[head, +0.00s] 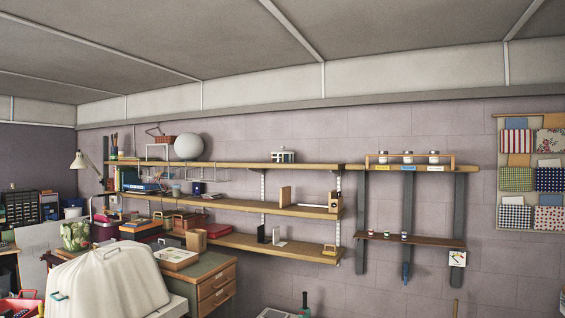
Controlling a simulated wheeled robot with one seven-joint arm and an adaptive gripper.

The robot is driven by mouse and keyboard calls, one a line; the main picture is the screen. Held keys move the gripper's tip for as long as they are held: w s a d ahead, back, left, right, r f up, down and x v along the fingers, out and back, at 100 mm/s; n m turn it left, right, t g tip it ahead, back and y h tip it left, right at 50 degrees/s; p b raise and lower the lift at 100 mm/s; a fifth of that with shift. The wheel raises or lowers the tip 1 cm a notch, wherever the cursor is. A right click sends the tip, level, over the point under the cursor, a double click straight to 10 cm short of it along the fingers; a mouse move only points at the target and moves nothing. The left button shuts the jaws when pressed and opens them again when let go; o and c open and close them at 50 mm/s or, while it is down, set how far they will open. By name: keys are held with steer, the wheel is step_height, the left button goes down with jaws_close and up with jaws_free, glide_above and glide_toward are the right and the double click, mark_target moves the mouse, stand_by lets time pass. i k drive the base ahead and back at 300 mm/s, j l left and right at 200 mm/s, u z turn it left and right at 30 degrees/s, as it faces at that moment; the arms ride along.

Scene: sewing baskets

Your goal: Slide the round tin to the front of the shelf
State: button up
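My gripper is not in view.
A pale ball (188,146) stands left on the top shelf; three lidded jars (408,157) stand in a rack at right. Lower shelves hold boxes and a wooden bookend (285,195). A desk (215,284) and a white-covered bulky object (105,282) stand below left.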

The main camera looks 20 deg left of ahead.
mark_target(282, 157)
steer(key=i+j+u, duration=1)
steer(key=i, duration=0.8)
steer(key=i+l+u, duration=0.1)
steer(key=i+u, duration=0.2)
steer(key=i, duration=0.85)
